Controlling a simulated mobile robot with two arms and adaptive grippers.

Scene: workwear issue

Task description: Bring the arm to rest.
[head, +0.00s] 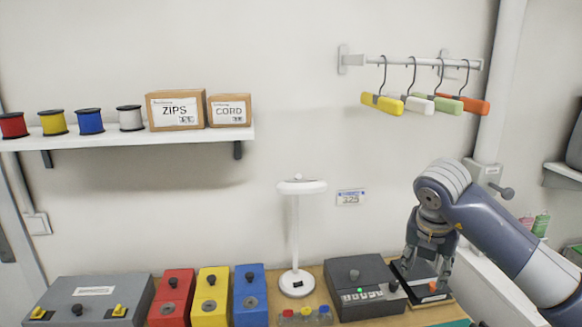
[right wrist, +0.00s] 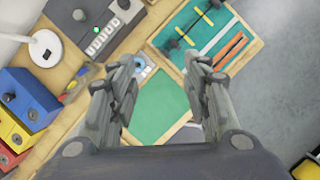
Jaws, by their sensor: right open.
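My right arm comes in from the right in the head view. Its gripper (head: 427,272) points down over the right end of the workbench, beside the dark grey box with a green light (head: 362,288). In the right wrist view the two fingers of this gripper (right wrist: 160,66) stand well apart with nothing between them. Below them is a wood-edged green panel (right wrist: 162,106). My left gripper is in neither view.
A teal tray (right wrist: 194,28) with coloured strips lies near the gripper. A white lamp-like stand (head: 296,240) and red (head: 172,296), yellow (head: 211,297) and blue (head: 251,296) boxes stand further left. Several hangers hang from a wall rail (head: 415,64) above the arm.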

